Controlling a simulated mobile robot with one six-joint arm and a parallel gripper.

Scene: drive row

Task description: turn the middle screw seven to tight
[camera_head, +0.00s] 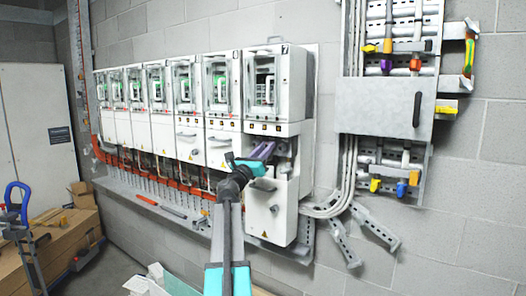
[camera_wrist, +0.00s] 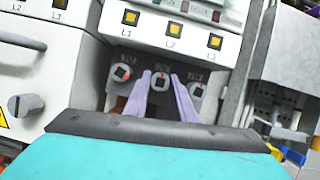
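Drive seven (camera_head: 275,85), marked 7, is the right-end cabinet of the row. In the wrist view, three round grey screws with dark square centres and small red marks sit in its recess: the left screw (camera_wrist: 122,72), the middle screw (camera_wrist: 160,81) and the right screw (camera_wrist: 197,90). My gripper (camera_wrist: 161,78) has two purple fingers, apart, pointing into the recess. Their tips appear on either side of the middle screw; I cannot tell whether they touch it. In the head view my gripper (camera_head: 265,150) reaches the opening below drive seven's upper front.
Drive seven's lower cover (camera_head: 272,212) hangs below the recess. Similar drives (camera_head: 218,85) stand close on the left. A grey wall box (camera_head: 386,108) and cable trunking are on the right.

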